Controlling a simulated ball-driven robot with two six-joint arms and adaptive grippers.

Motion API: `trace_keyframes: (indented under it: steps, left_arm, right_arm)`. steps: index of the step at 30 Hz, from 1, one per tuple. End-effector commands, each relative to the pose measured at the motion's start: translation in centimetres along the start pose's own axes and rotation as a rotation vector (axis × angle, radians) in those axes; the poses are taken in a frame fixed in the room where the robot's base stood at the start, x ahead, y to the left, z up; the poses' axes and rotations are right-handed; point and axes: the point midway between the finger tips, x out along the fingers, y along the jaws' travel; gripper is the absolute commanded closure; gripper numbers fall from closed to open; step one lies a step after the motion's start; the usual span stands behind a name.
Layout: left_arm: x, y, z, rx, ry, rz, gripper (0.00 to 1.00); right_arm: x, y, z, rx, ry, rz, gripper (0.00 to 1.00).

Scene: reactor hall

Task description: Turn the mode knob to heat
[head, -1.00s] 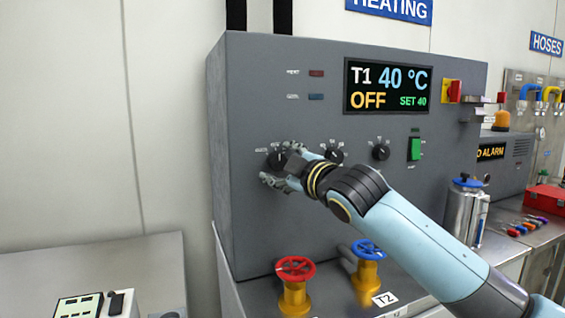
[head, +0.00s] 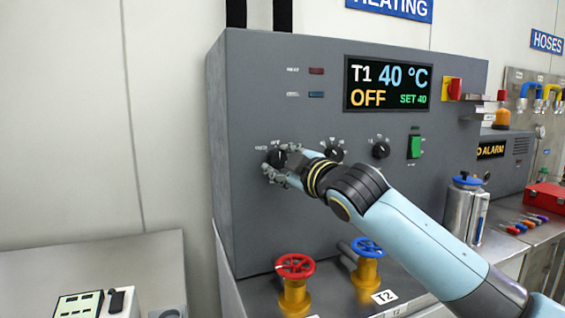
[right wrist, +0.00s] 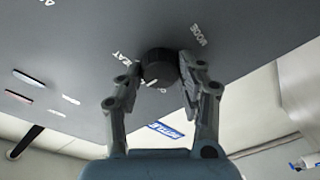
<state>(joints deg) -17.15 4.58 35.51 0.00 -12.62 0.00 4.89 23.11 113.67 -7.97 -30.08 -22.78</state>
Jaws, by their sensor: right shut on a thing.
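The mode knob (head: 277,158) is a black round knob at the left of a row on the grey heating unit's front panel (head: 250,110). My right gripper (head: 274,164) is at this knob, with its fingers on either side. In the right wrist view the knob (right wrist: 160,66) sits between the two fingertips of my right gripper (right wrist: 162,78), which is shut on it. White lettering around it reads MODE and, partly covered, what looks like HEAT. The display (head: 388,86) reads T1 40 °C, OFF, SET 40. My left gripper is not in view.
Two more black knobs, a middle one (head: 334,155) and a right one (head: 380,149), and a green switch (head: 414,147) line the panel. A red valve wheel (head: 295,266) and a blue one (head: 367,247) stand below. A metal canister (head: 463,210) stands at the right.

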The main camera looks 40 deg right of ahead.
Motion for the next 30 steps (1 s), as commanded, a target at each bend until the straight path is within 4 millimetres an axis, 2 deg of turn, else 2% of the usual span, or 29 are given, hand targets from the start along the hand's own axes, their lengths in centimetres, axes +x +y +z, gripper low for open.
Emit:
trace_keyframes:
  steps: [11, 21, 30]
  left_arm:
    - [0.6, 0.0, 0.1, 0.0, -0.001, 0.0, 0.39]
    - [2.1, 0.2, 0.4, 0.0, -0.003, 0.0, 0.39]
    - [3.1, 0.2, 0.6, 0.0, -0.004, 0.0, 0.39]
  right_arm:
    - [0.0, -0.3, 0.2, 0.276, 0.019, 0.029, 0.94]
    - [0.0, -0.4, 0.3, 0.569, 0.04, 0.061, 0.94]
    - [0.0, -0.4, 0.3, 0.745, 0.052, 0.08, 0.94]
